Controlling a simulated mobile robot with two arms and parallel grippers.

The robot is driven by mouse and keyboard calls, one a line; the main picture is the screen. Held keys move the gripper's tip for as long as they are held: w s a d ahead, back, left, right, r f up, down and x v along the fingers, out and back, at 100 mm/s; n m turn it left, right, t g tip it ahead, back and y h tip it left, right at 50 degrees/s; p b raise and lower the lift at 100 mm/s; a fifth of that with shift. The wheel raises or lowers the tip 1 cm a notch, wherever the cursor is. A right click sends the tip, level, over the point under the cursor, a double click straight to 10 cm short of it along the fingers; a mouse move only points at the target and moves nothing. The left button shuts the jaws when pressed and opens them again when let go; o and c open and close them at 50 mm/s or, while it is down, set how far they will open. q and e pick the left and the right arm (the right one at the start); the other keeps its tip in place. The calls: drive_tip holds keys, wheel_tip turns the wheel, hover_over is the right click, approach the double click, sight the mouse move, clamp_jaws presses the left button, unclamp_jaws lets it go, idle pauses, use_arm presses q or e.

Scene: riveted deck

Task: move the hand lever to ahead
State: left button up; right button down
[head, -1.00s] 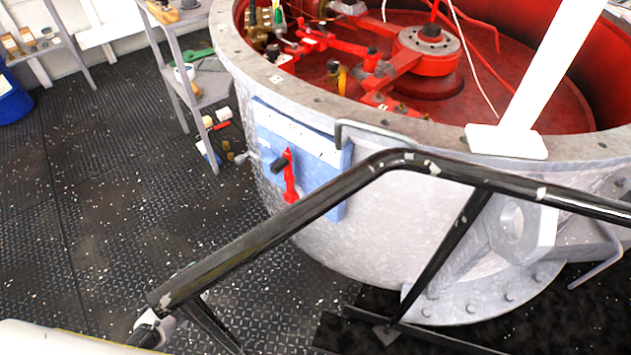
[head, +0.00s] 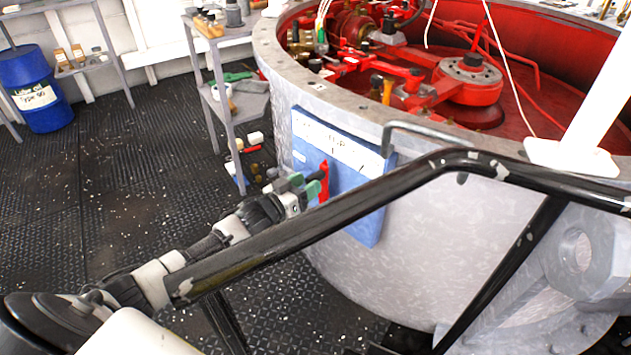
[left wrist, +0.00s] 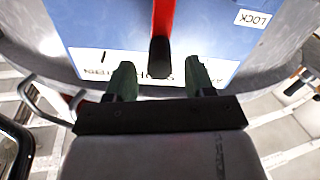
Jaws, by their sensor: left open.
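The hand lever (head: 323,183) is a red arm on a blue plate (head: 368,222) fixed to the grey drum's outer wall. In the left wrist view the red lever (left wrist: 163,18) comes down from the top and ends in a black knob (left wrist: 159,52). My left gripper (head: 308,184) is open, its green fingers at the lever. In the left wrist view the left gripper (left wrist: 159,70) has one finger on each side of the knob's line, with gaps; I cannot tell whether the knob is between the tips. The knob is hidden in the head view. My right gripper is not in view.
A black railing (head: 370,190) crosses in front of the drum (head: 400,250), close to my left arm. A bent grey handle (head: 430,130) sits beside the plate. A grey shelf (head: 228,120) stands behind left, and a blue barrel (head: 40,85) farther left. The floor at left is clear.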

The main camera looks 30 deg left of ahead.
sight(322, 173)
use_arm(q)
drive_tip(key=shift+x, duration=1.8)
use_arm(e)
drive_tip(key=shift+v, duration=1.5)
